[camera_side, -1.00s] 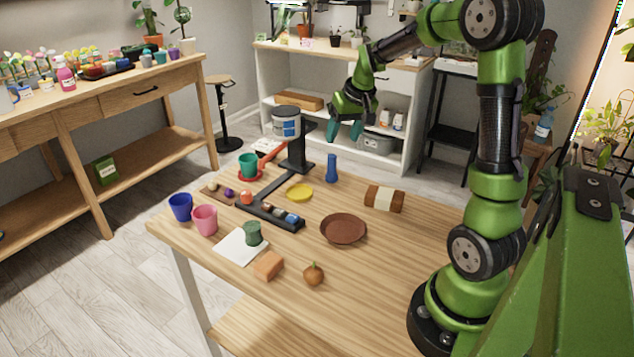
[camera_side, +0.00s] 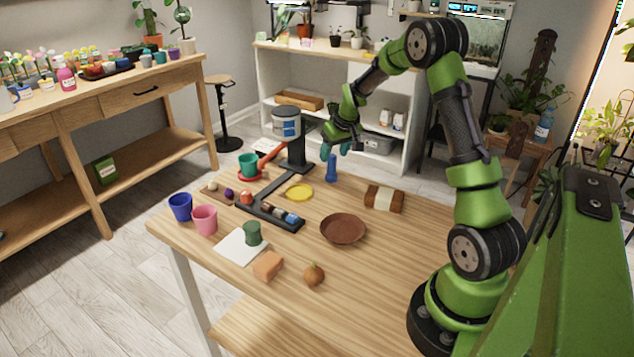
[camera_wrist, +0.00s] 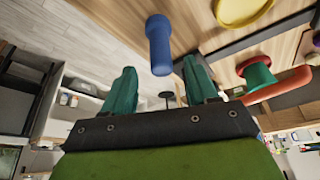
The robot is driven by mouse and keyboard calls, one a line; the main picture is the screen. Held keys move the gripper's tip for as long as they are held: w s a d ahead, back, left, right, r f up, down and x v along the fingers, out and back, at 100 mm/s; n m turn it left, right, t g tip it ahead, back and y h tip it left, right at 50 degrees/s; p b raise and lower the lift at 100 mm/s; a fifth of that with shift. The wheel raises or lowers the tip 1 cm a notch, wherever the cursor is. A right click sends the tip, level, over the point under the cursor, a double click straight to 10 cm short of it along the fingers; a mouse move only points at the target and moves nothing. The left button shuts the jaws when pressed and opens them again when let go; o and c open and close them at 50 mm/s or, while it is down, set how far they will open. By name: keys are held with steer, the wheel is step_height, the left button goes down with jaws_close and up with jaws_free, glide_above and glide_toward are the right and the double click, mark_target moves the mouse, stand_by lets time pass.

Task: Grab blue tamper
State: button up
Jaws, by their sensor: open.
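The blue tamper (camera_side: 331,169) stands upright near the back edge of the wooden table (camera_side: 390,250). In the wrist view the tamper (camera_wrist: 159,45) shows just beyond and between the two green fingertips. My gripper (camera_side: 337,150) is just above and behind the tamper in the side view, with its fingers spread. In the wrist view my gripper (camera_wrist: 160,85) is open and empty. The tamper looks apart from both fingers.
A yellow disc (camera_side: 299,193), a brown saucer (camera_side: 343,229) and a brown-and-white roll (camera_side: 384,198) lie around the tamper. A dark stand with a white-and-blue container (camera_side: 286,122) rises to its left. The table's right front is clear.

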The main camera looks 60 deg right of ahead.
mark_target(332, 167)
steer(key=x, duration=0.5)
steer(key=shift+w, duration=0.1)
steer(key=shift+c, duration=0.2)
steer(key=c, duration=1)
steer(key=shift+c, duration=0.2)
